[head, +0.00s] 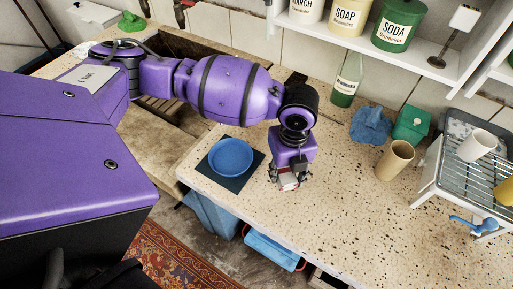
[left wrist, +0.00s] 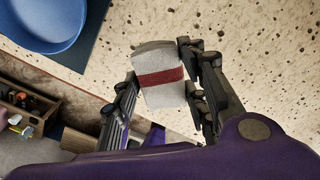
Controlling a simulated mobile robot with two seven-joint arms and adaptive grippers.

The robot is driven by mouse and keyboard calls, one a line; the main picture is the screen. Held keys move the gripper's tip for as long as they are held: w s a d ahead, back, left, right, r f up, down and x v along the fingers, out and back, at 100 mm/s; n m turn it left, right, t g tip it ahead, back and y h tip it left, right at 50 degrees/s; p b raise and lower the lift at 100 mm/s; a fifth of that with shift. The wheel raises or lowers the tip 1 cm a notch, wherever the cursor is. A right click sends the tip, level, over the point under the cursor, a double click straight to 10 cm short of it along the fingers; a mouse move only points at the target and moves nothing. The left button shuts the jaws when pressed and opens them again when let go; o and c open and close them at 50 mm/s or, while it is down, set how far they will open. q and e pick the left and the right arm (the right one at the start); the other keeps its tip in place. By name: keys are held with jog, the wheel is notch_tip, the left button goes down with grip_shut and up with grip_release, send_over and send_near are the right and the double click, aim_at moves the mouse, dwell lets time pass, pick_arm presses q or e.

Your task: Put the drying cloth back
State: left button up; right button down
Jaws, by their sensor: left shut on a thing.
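My left gripper (head: 287,176) points down over the speckled stone counter, to the right of a blue bowl (head: 231,157). It is shut on a small folded cloth (head: 288,184), pale grey-white with a dark red band. In the left wrist view the cloth (left wrist: 159,80) sits between the two fingers of the left gripper (left wrist: 164,76), with its far end past the fingertips. I cannot tell whether the cloth touches the counter. My right gripper is not in view.
The bowl stands on a dark mat (head: 234,184) near the front edge. A green bottle (head: 346,85) stands at the back. The right front counter is clear.

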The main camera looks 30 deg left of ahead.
aim_at(287, 178)
pick_arm(q)
jog(key=shift+w+d+f, duration=0.2)
jog(key=shift+w+f, duration=0.05)
jog(key=shift+w, duration=0.05)
jog(key=shift+w+f, duration=0.1)
jog(key=shift+f, duration=1.55)
jog(key=shift+f, duration=0.1)
jog(key=o, duration=1)
jog(key=shift+o, duration=0.2)
